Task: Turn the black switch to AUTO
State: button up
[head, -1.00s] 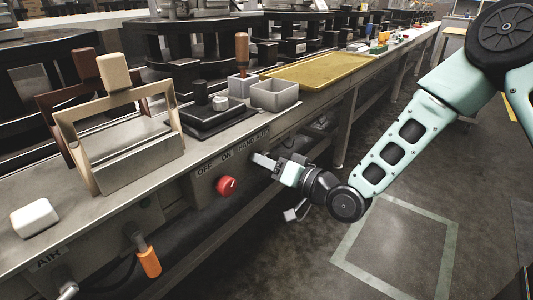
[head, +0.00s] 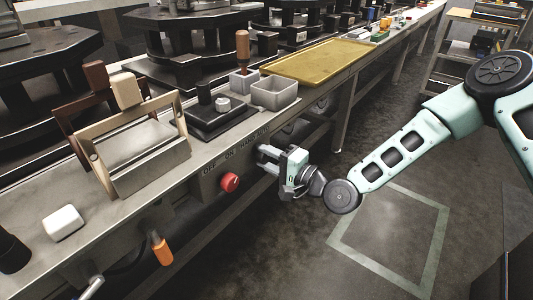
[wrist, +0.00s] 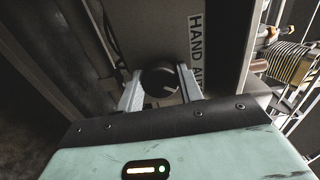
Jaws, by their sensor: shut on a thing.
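The black switch (wrist: 158,76) is a round knob with a pale pointer mark, set on a grey panel. In the wrist view my gripper (wrist: 161,88) has one finger on each side of it and is shut on it. The printed word HAND (wrist: 196,32) and part of AUTO are beside it. In the head view my gripper (head: 264,157) reaches the panel front below the HAND AUTO lettering (head: 254,140), and its fingers hide the switch. The exact mark that the pointer faces cannot be told.
A red knob (head: 230,182) sits left of my gripper on the same panel, under the OFF ON lettering. An orange-handled lever (head: 161,250) hangs further left. Grey bins (head: 275,93) and a yellow tray (head: 320,62) stand on the bench above. The floor to the right is open.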

jog(key=shift+m, duration=0.6)
jog(key=o, duration=1)
jog(key=p+v, duration=0.2)
jog(key=v, duration=1.5)
jog(key=shift+s+d+p, duration=0.15)
jog(key=shift+d+p, duration=0.05)
jog(key=shift+p, duration=0.15)
jog(key=shift+f, duration=0.1)
